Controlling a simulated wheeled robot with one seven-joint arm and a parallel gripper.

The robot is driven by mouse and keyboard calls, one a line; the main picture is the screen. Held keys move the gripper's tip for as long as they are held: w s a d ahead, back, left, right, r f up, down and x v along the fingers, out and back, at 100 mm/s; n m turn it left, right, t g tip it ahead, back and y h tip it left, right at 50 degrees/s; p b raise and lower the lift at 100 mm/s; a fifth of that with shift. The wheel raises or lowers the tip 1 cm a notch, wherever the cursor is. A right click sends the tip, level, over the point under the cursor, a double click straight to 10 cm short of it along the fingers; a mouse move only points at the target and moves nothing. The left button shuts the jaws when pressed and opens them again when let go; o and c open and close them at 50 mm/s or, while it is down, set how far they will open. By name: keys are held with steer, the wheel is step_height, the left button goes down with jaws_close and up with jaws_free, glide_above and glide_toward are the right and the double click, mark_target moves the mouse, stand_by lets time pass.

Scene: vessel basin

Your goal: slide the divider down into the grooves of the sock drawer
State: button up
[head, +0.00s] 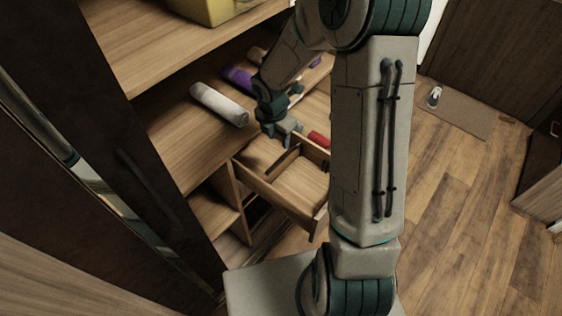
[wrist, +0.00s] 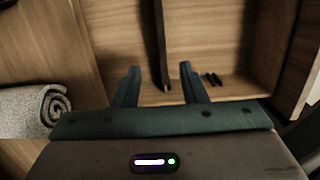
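The sock drawer (head: 262,190) is pulled out from the wooden cabinet. A thin upright board, which looks like the divider (head: 282,161), stands inside it and splits its floor. In the wrist view the divider (wrist: 161,45) shows edge-on as a narrow strip with a dark side. My gripper (head: 285,136) is over the drawer's inner end. Its two fingers (wrist: 160,68) are apart, one on each side of the divider's near end, with gaps visible. Small dark marks (wrist: 214,79) show on the drawer wood to the right. I cannot tell how deep the divider sits in the grooves.
A white-grey roll (head: 219,104) lies on the cabinet surface left of my gripper. A purple roll (head: 240,78) lies behind, and a red roll (head: 319,139) lies to the right. A yellow box (head: 213,10) is on the upper shelf. Open floor (head: 450,200) lies to the right.

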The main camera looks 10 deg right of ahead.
mark_target(281, 158)
steer(key=f, duration=0.8)
steer(key=shift+w+d+f+b, duration=0.15)
steer(key=shift+w+d+b, duration=0.15)
steer(key=shift+b, duration=0.05)
steer(key=shift+d+f, duration=0.15)
steer(key=shift+f, duration=1.2)
steer(key=shift+d+f, duration=0.15)
steer(key=shift+f, duration=1.2)
jaws_close()
